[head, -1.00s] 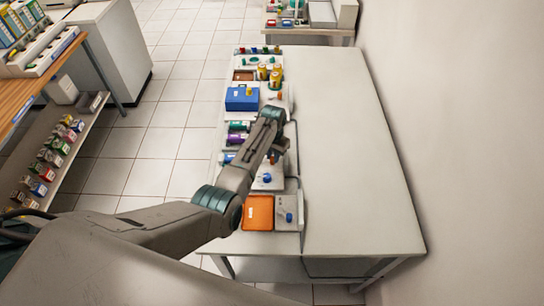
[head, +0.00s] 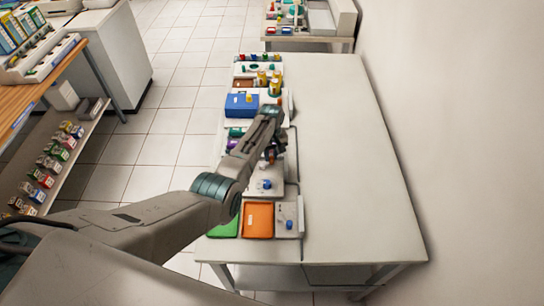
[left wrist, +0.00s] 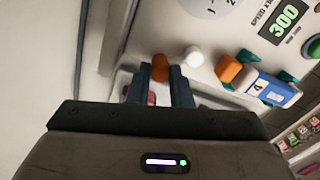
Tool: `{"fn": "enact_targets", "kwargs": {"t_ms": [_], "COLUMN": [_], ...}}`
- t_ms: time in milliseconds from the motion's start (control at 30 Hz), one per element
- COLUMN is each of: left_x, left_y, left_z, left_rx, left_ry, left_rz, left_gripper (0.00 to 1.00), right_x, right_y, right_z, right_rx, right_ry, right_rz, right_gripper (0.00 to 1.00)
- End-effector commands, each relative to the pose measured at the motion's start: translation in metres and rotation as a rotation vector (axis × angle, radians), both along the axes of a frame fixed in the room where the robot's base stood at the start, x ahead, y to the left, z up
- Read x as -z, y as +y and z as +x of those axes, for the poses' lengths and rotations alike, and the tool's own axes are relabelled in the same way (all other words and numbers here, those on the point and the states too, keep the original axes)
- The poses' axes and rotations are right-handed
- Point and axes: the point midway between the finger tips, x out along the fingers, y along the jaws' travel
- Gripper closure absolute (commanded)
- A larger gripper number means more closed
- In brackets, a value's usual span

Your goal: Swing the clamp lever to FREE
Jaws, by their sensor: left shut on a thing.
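My left gripper (head: 272,152) reaches down over the row of devices along the left side of the white table. In the left wrist view its two dark fingers (left wrist: 158,88) stand on either side of an orange-brown knob (left wrist: 160,67), which appears to be the clamp lever's end. The gripper is shut on it; the contact itself is partly hidden by the fingers. A white round knob (left wrist: 193,57) is just right of the fingers on a pale panel. No FREE marking is readable. My right gripper is not in view.
The panel has a green 300 display (left wrist: 285,15) and an orange-and-white part marked 4 (left wrist: 257,84). On the table (head: 345,160) are an orange tray (head: 259,220), a green tray (head: 226,228) and a blue box (head: 241,105). The table's right side is clear, beside a wall.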

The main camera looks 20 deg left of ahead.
Motion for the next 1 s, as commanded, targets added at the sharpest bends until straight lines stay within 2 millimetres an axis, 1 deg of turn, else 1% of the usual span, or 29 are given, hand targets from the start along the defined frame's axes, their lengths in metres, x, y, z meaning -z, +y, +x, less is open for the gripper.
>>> {"fn": "enact_targets", "kwargs": {"t_ms": [300,767,800,900,1000], "left_x": [-0.001,-0.0013,-0.0013,-0.0011,-0.0008], "left_y": [0.0032,0.0039,0.0039,0.0039,0.0038], "left_z": [0.0034,0.0038,0.0039,0.0037,0.0034], "left_rx": [-0.094,-0.108,-0.108,-0.107,-0.107], "left_ry": [-0.004,-0.004,-0.004,-0.003,-0.002], "left_rz": [0.0,0.0,0.0,0.001,0.0], "left_gripper": [1.0,1.0,0.78,0.6,0.6], "right_x": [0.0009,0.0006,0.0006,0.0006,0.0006], "right_y": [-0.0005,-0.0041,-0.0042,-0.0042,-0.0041], "right_z": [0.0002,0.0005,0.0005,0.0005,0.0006], "right_rx": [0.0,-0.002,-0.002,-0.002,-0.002], "right_ry": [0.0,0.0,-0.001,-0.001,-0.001], "right_rz": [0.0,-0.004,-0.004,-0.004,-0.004], "right_gripper": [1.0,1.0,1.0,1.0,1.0]}}
